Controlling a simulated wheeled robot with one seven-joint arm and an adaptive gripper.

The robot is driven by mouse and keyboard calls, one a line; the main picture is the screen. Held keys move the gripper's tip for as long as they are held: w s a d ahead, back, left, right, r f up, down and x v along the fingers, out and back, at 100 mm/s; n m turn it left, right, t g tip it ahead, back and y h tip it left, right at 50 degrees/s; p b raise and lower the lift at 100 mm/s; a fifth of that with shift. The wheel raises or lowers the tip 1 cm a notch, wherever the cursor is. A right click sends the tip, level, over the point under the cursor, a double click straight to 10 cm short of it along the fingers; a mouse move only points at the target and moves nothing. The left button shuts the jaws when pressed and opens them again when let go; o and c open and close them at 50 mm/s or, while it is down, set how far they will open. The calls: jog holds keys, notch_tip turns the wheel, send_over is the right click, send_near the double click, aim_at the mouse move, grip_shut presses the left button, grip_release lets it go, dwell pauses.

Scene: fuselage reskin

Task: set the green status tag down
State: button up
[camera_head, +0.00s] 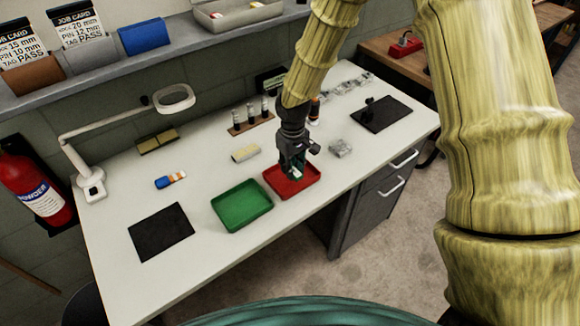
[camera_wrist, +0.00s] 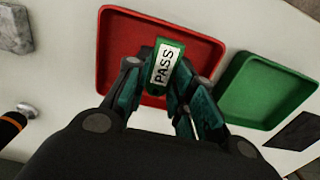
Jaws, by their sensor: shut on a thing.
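The green status tag (camera_wrist: 165,66) has a white label reading PASS and sits between my gripper's fingertips. My gripper (camera_wrist: 160,80) is shut on it, over the red tray (camera_wrist: 117,42). In the head view my gripper (camera_head: 297,170) is above the red tray (camera_head: 310,181), and the tag is mostly hidden there by the fingers. I cannot tell how far the tag is from the tray floor. The green tray (camera_head: 241,205) stands to the left of the red tray in the head view and looks empty.
Black mats lie at the left (camera_head: 161,231) and the right (camera_head: 382,114) of the white table. A lamp (camera_head: 88,180), a blue and orange item (camera_head: 170,180), a pale block (camera_head: 245,153) and a pin rack (camera_head: 251,122) stand behind the trays. Bare tabletop lies between them.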

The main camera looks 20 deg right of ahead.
jog(key=shift+w+a, duration=0.1)
jog(key=shift+w, duration=0.75)
jog(key=shift+w+f+p, duration=0.1)
jog(key=shift+f+p, duration=0.75)
jog(key=shift+f, duration=0.95)
jog(key=shift+f, duration=0.2)
jog(key=o, duration=0.8)
jog(key=shift+r, duration=0.15)
notch_tip(320, 180, up, 12)
jog(key=shift+r+b, duration=0.1)
jog(key=shift+b, duration=1)
